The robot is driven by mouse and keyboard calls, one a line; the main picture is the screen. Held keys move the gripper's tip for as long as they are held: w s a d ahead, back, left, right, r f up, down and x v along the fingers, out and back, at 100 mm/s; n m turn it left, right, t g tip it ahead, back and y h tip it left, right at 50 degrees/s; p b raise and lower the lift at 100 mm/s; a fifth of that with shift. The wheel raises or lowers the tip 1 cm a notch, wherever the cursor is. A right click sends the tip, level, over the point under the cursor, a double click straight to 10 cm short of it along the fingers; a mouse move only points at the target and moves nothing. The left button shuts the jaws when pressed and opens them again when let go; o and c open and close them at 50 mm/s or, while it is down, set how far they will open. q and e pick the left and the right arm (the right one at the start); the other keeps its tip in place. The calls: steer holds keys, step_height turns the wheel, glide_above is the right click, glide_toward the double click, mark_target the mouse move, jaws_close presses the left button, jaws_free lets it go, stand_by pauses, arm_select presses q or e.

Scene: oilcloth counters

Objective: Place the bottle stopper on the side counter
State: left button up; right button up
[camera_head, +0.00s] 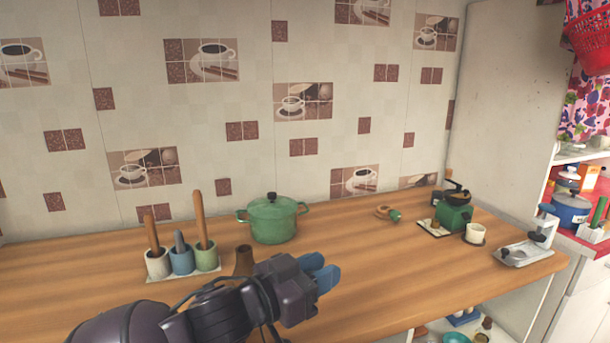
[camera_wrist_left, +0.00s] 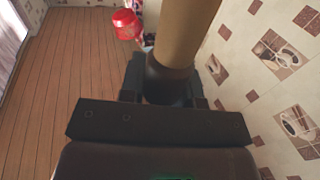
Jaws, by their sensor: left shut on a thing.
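My left gripper (camera_head: 319,272) reaches in from the lower left over the wooden counter, its blue fingertips pointing right. It is shut. In the left wrist view a tan cylinder with a dark collar, which I take for the bottle stopper (camera_wrist_left: 185,35), stands between the fingers (camera_wrist_left: 165,88); its far end is cut off by the frame. In the head view I cannot make out the held piece. A counter with a red edge (camera_head: 588,243) at the far right may be the side counter. My right gripper is not in view.
The counter's middle right is clear.

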arm_select(q)
steer(key=w+a+f+n+t+y, duration=0.25)
steer(key=a+n+t+y, duration=0.55)
steer(key=a, duration=0.6)
steer(key=s+a+f+n+y, duration=0.1)
steer(key=s+a+f+y, duration=0.2)
steer(key=f, duration=0.3)
steer(key=s+a+f+n+y, duration=0.1)
steer(key=s+a+f+y, duration=0.2)
steer(key=a+f, duration=0.3)
steer(key=shift+s+f+n+g+y, duration=0.2)
steer(key=shift+f+n+g+y, duration=0.1)
steer(key=shift+n, duration=0.1)
